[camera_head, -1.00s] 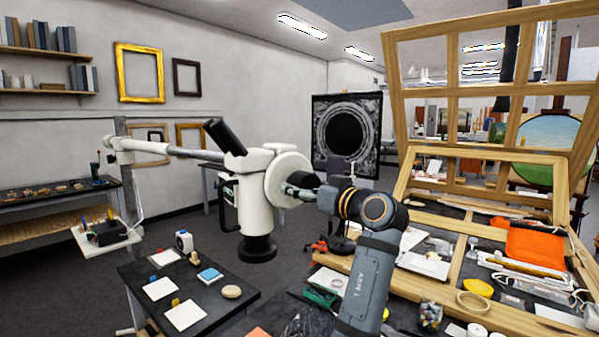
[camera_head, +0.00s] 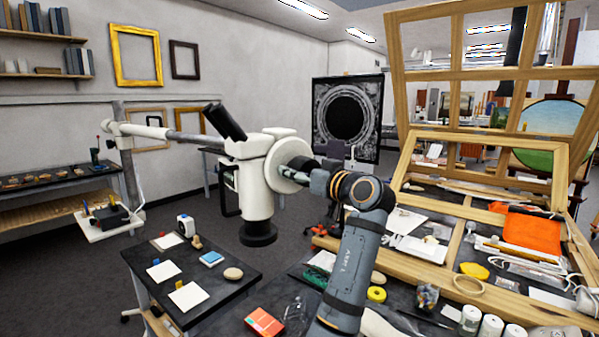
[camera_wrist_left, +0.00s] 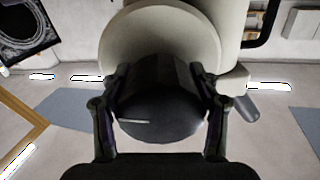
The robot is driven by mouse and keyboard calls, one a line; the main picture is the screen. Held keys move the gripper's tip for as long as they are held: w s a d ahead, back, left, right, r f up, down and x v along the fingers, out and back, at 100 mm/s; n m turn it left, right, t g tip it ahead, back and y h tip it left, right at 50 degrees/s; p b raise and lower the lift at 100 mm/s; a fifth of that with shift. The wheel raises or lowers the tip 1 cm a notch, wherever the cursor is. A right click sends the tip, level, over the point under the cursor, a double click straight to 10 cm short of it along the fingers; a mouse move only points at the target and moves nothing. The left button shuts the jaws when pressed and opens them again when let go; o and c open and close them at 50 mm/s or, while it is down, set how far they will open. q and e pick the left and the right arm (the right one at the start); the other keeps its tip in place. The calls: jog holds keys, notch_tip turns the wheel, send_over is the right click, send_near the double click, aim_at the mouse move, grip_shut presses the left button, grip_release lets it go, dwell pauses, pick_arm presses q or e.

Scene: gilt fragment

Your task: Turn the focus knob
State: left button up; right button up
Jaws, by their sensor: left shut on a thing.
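The white microscope head (camera_head: 256,190) hangs on a jointed arm, with black eyepieces on top and a black lens at the bottom. A pale round housing (camera_head: 288,161) is on its right side. My left gripper (camera_head: 303,170) reaches this housing from the right. In the left wrist view, the black focus knob (camera_wrist_left: 160,100) stands out from the pale housing. The left gripper (camera_wrist_left: 160,108) has one finger on each side of the knob and is shut on it. In the head view the gripper largely hides the knob. My right gripper is not in view.
A small dark table (camera_head: 225,290) with white cards and small items stands below the microscope. At the right, a cluttered worktable carries a large wooden frame (camera_head: 403,155), an orange cloth (camera_head: 533,230) and several jars. Dark floor lies open behind the microscope.

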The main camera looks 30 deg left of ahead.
pick_arm(q)
jog(key=shift+r+m+p, duration=0.1)
jog(key=shift+m+p, duration=0.3)
jog(key=shift+m, duration=2.5)
jog(key=o, duration=1.2)
jog(key=shift+s, duration=0.1)
jog(key=shift+c, duration=0.2)
notch_tip(320, 180, up, 10)
